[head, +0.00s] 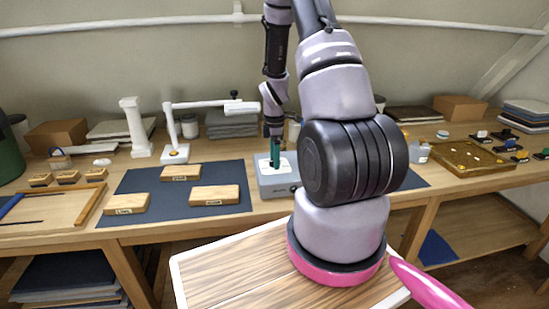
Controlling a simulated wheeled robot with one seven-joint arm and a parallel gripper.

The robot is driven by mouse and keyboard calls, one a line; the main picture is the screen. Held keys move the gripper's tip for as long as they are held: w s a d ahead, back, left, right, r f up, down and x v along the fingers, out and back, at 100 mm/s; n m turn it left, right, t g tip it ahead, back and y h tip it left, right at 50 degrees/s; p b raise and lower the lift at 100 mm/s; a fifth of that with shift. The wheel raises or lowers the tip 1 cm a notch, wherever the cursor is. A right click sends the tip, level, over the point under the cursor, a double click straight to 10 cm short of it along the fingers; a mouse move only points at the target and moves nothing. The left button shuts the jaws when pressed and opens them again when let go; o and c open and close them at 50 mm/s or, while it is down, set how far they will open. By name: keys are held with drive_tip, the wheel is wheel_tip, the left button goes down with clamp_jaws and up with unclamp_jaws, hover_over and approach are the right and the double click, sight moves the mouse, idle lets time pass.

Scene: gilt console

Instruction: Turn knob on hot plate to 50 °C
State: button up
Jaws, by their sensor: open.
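I cannot tell whether the fingertips touch the hot plate. My arm hides the area right of the hot plate.
Wooden blocks with labels (214,195) lie on the mat (150,183) to the left. A white jointed stand (175,153) and a white column (137,130) stand behind them.

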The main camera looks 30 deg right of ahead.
clamp_jaws()
